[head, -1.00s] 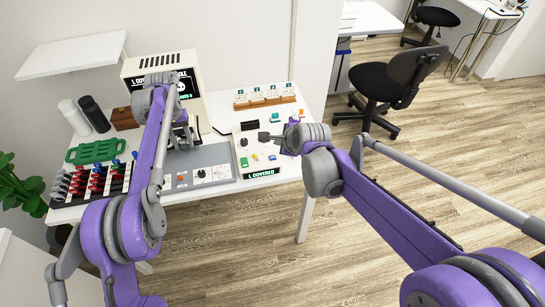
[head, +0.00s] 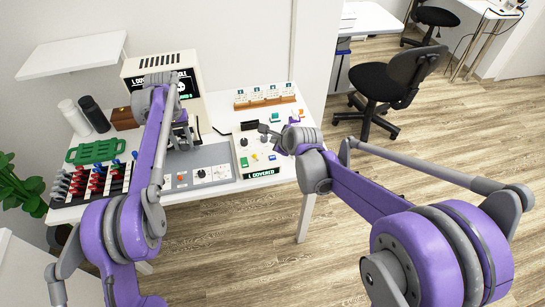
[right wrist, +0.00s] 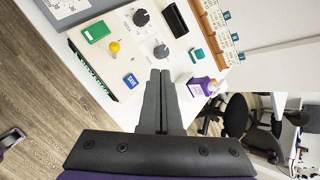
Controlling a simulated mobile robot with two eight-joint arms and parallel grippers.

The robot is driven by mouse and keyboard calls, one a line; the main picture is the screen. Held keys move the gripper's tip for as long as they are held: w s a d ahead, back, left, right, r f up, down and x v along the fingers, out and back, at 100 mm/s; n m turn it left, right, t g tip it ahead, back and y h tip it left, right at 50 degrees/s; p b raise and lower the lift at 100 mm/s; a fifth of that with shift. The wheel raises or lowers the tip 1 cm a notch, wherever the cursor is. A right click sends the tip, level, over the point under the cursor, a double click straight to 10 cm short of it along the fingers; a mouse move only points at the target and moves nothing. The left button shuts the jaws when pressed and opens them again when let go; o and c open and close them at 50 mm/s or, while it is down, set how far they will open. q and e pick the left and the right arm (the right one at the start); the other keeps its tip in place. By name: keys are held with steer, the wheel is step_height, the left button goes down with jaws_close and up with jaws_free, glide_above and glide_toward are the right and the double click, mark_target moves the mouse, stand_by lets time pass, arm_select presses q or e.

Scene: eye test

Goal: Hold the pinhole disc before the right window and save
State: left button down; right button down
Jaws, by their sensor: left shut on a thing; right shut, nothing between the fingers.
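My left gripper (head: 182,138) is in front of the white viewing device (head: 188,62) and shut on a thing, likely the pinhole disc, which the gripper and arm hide. The right window cannot be made out behind the arm. The device's dark display is partly covered by my arm. My right gripper (head: 264,130) is shut and empty above the white control panel (head: 240,168). In the right wrist view its fingertips (right wrist: 160,74) are just right of the blue SAVE button (right wrist: 131,80), apart from it in the picture.
A wooden card rack (head: 265,101) is behind. A rack of coloured handles (head: 92,182) fills the table's left.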

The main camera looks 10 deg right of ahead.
steer(key=shift+f, duration=2.9)
steer(key=shift+f, duration=0.15)
steer(key=shift+f, duration=0.25)
steer(key=shift+f, duration=0.4)
stand_by(0.5)
steer(key=shift+r, duration=0.85)
steer(key=shift+r, duration=2.5)
